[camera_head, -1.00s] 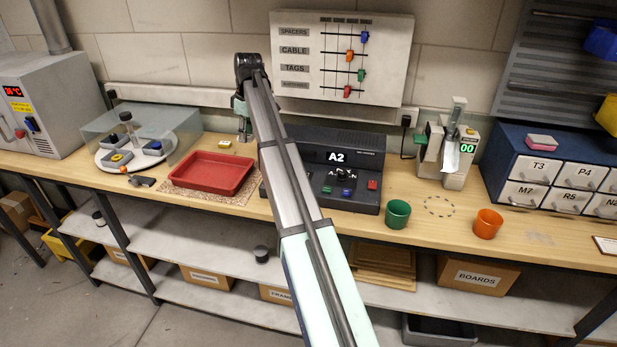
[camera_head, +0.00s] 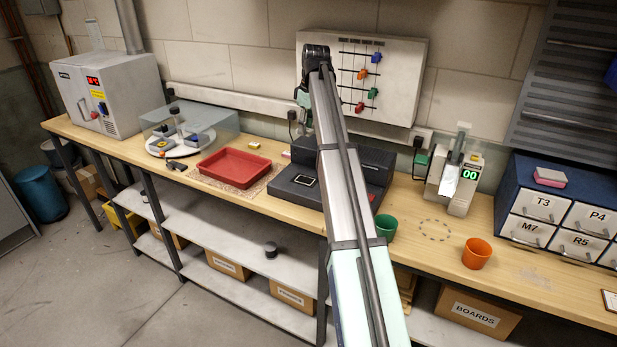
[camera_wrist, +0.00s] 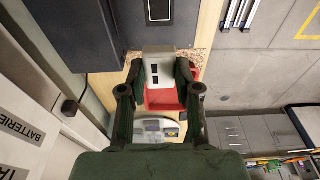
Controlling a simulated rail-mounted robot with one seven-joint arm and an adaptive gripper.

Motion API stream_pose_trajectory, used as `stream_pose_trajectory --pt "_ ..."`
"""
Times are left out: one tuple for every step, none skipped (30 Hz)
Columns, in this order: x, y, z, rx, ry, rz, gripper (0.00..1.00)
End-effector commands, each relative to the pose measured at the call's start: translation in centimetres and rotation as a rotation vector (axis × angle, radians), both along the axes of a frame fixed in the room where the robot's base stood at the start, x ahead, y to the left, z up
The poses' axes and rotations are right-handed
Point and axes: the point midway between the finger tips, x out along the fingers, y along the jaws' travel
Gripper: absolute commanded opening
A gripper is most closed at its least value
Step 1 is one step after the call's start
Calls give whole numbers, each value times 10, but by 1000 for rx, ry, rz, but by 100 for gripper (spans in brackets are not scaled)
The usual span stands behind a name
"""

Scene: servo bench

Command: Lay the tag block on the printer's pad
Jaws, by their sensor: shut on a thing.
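My gripper (camera_wrist: 159,78) is shut on a light grey block with two dark marks, which I take to be the tag block (camera_wrist: 160,62). In the head view my gripper (camera_head: 303,97) is at the back of the bench, above the back left of the dark console. The block cannot be made out there. The dark console (camera_head: 290,190), which looks like the printer, has a black, white-edged pad (camera_head: 303,181) on its left part. My arm covers its middle. In the wrist view this pad (camera_wrist: 159,10) is at the top edge, apart from the held block.
A red tray (camera_head: 237,157) stands left of the console, with a turntable under a clear cover (camera_head: 180,140) further left. Green (camera_head: 386,226) and orange (camera_head: 477,253) cups and a machine reading 00 (camera_head: 458,185) are to the right. A slider board (camera_head: 405,80) is behind.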

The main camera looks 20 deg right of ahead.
Motion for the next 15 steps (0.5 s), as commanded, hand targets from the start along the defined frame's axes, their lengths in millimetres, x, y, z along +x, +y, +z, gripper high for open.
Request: stream_pose_trajectory --pt "-3 1 -11 0 3 0 14" --pt "-3 1 -18 1 3 0 14" --pt "-3 1 -28 1 3 -1 14" --pt "-3 1 -35 1 3 0 14" --pt "-3 1 -42 1 4 0 14" --pt "-3 1 -52 1 3 0 14" --pt "-3 1 -59 1 3 0 14" --pt "-3 1 -67 1 4 0 14" --pt "-3 1 -76 1 3 0 14" --pt "-3 1 -83 1 3 0 14" --pt "-3 1 -90 1 3 0 14" --pt "-2 1 -99 0 3 0 14" --pt "-2 1 -105 0 3 0 14" --pt "-2 1 -110 0 3 0 14" --pt "-2 1 -117 0 3 0 14"
